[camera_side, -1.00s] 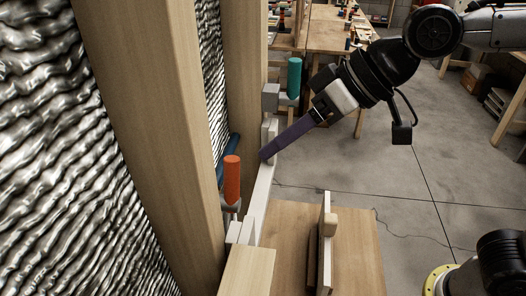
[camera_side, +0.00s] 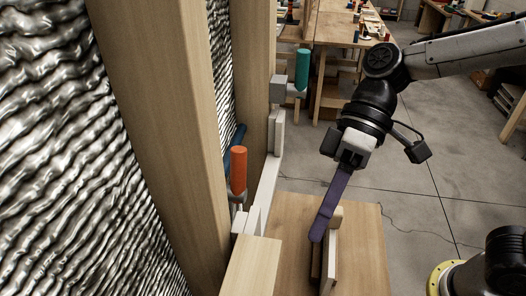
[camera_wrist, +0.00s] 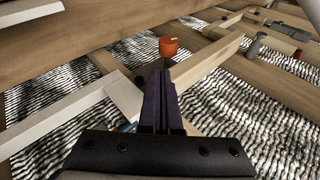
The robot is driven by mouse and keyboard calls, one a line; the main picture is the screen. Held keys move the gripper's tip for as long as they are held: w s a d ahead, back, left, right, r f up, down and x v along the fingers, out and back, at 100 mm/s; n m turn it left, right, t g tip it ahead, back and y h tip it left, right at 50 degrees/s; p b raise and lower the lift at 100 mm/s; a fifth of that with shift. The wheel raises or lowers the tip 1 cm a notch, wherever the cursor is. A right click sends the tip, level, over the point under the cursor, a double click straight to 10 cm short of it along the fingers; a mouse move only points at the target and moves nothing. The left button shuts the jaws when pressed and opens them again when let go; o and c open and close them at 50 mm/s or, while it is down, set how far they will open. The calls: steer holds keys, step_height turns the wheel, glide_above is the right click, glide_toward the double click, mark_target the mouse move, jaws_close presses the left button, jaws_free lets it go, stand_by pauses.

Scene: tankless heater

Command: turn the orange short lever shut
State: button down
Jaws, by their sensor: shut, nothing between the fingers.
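The orange lever (camera_side: 238,170) stands upright in the side view, on a grey fitting beside the wooden stud. It also shows in the wrist view (camera_wrist: 168,46), beyond my fingertips and near the top centre. My gripper (camera_side: 317,236) has long purple fingers that are shut together and empty. In the side view they point down, well to the right of the orange lever and apart from it. The fingertips show in the wrist view (camera_wrist: 160,73), just below the orange lever in the picture.
A teal handle (camera_side: 302,68) stands farther back on a grey block. A blue bar (camera_side: 236,140) lies behind the orange lever. An upright board (camera_side: 332,255) stands on the wooden surface (camera_side: 364,245) close to my fingertips. Wooden studs (camera_side: 150,110) rise on the left.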

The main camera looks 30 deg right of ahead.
steer(key=w+m+g+y, duration=0.1)
steer(key=w+m+y, duration=0.15)
steer(key=y, duration=0.25)
steer(key=m+t+y, duration=0.5)
steer(key=m+t, duration=0.2)
glide_toward(233, 175)
steer(key=s+d+r, duration=0.1)
steer(key=d+r, duration=0.1)
steer(key=d, duration=0.2)
steer(key=w+d+f+m+t, duration=0.2)
steer(key=d+f+m+t, duration=0.1)
steer(key=d+m+t, duration=0.15)
steer(key=w+a+r+n, duration=0.1)
steer(key=a+r, duration=0.1)
steer(key=a, duration=1)
steer(key=shift+w+r+g, duration=0.2)
steer(key=shift+w+g, duration=0.05)
steer(key=shift+g, duration=0.2)
steer(key=shift+a, duration=0.1)
